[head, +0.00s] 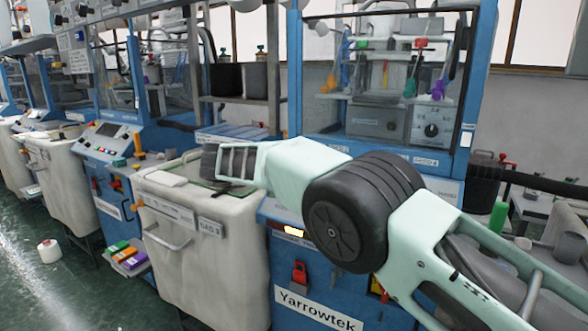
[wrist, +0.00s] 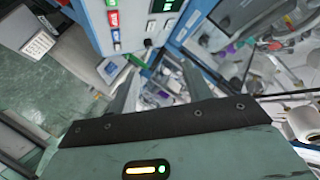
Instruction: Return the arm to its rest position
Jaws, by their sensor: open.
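My gripper (head: 212,161) is at the end of my outstretched pale green arm, over the top of a cream cart marked with a tag (head: 205,225). In the wrist view my gripper (wrist: 160,88) shows two fingers spread apart, with nothing between them. My arm reaches from the lower right of the head view toward the middle left and hides part of the blue Yarrowtek machine (head: 318,308).
A blue machine with clear windows (head: 385,75) stands behind my arm. Another machine's control panel (head: 103,142) is at the left. A white cone (head: 48,251) stands on the green floor (head: 60,295), which is open at lower left. A dark bucket (head: 482,185) is at the right.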

